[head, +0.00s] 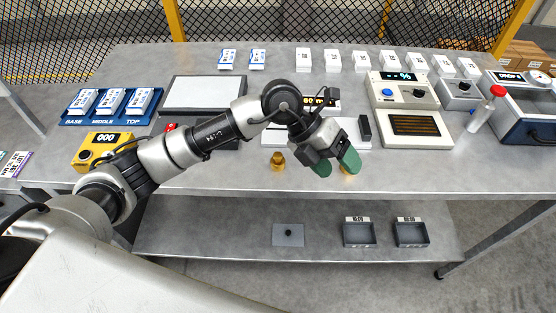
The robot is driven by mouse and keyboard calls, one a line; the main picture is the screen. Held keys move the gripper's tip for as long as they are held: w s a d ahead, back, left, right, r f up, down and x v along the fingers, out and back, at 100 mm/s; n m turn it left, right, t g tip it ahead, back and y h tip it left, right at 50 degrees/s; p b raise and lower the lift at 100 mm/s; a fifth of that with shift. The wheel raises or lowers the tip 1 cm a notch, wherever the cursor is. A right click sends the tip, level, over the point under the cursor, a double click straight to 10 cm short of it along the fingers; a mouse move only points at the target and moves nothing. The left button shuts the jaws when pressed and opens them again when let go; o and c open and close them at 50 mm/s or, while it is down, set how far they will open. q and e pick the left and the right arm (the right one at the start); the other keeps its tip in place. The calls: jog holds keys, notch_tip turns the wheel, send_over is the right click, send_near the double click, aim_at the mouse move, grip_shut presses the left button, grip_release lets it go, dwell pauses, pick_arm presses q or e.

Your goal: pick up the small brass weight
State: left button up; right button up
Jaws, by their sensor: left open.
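My left gripper (336,166) reaches in from the left over the front of the grey table, with its green fingertips pointing down and apart. It is open. A small brass piece (345,171) shows at the lower end of the right fingertip and is mostly hidden by it. I cannot tell whether the finger touches it. Another brass weight (277,161), knobbed and fully visible, stands upright on the table to the left of the gripper. My right gripper is not in view.
Behind the gripper lies a white board (271,136), partly covered by my arm. A yellow box (95,151) reading 000 stands left. A beige device with a display (404,92) and a red-capped bottle (482,112) stand right. Two grey trays (359,234) (410,233) sit on the lower shelf.

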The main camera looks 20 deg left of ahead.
pick_arm(q)
jog(key=w+a+f+y, duration=0.1)
jog(key=w+a+y, duration=0.2)
jog(key=a, duration=0.2)
jog(key=n+t+y, duration=0.1)
jog(key=n+y, duration=0.1)
jog(key=y, duration=0.4)
send_over(278, 155)
jog(key=shift+d+r, duration=0.4)
jog(key=f, duration=0.3)
jog(key=a+f+p, duration=0.1)
jog(key=f, duration=0.1)
notch_tip(278, 155, down, 5)
jog(key=shift+d+r+p, duration=0.1)
jog(key=shift+r+p, duration=0.05)
jog(key=shift+p, duration=0.95)
jog(key=shift+f, duration=0.45)
jog(key=shift+c, duration=0.3)
jog(key=shift+w, duration=0.1)
jog(key=c, duration=1.1)
jog(key=shift+r, duration=0.1)
